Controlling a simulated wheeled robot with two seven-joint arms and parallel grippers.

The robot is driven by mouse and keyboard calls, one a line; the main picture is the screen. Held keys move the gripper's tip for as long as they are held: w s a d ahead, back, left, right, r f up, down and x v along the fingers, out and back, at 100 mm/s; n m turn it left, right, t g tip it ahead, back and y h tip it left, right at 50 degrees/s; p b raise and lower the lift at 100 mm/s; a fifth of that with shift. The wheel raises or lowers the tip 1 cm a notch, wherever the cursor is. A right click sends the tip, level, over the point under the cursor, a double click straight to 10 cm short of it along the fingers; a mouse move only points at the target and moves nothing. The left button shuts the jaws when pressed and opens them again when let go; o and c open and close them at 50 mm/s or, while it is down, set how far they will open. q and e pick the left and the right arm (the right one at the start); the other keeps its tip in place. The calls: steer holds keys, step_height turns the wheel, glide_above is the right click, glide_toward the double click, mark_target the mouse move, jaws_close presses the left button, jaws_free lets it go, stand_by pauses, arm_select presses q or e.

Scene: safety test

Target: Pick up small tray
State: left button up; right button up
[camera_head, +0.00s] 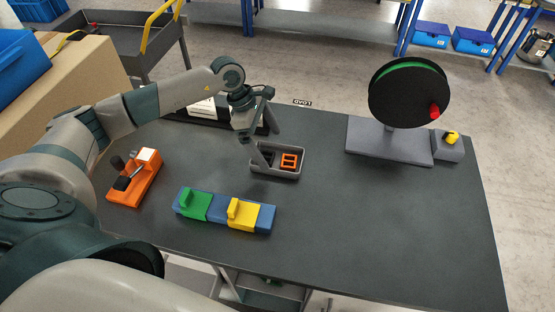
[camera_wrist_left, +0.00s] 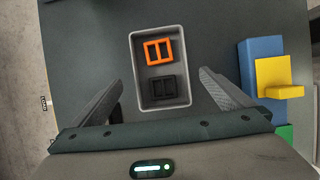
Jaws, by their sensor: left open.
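The small tray (camera_head: 287,175) is a grey open box on the dark table. It holds an orange part (camera_head: 289,160) and a black part. In the left wrist view the tray (camera_wrist_left: 181,70) lies between the fingers, with the orange part (camera_wrist_left: 158,51) and the black part (camera_wrist_left: 161,88) lying flat in it. My left gripper (camera_head: 267,148) is open above the tray, pointing down. In the left wrist view its fingers (camera_wrist_left: 161,83) stand apart on either side of the tray's near end. Whether they touch it cannot be told. My right gripper is not in view.
Blue blocks with a green and a yellow piece (camera_head: 243,214) stand in front of the tray. An orange fixture (camera_head: 135,178) stands left. A black reel (camera_head: 409,92) on a grey base stands at the back right. The table's right side (camera_head: 400,220) is clear.

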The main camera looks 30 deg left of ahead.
mark_target(279, 163)
arm_select(q)
steer(key=shift+p+x, duration=0.8)
steer(key=shift+p, duration=0.1)
steer(key=shift+p+x, duration=0.6)
steer(key=shift+x, duration=0.45)
steer(key=shift+d+f, duration=0.3)
steer(key=shift+f, duration=0.35)
steer(key=shift+c, duration=0.6)
steer(key=c, duration=1.1)
steer(key=shift+o, duration=0.2)
steer(key=shift+r, duration=0.15)
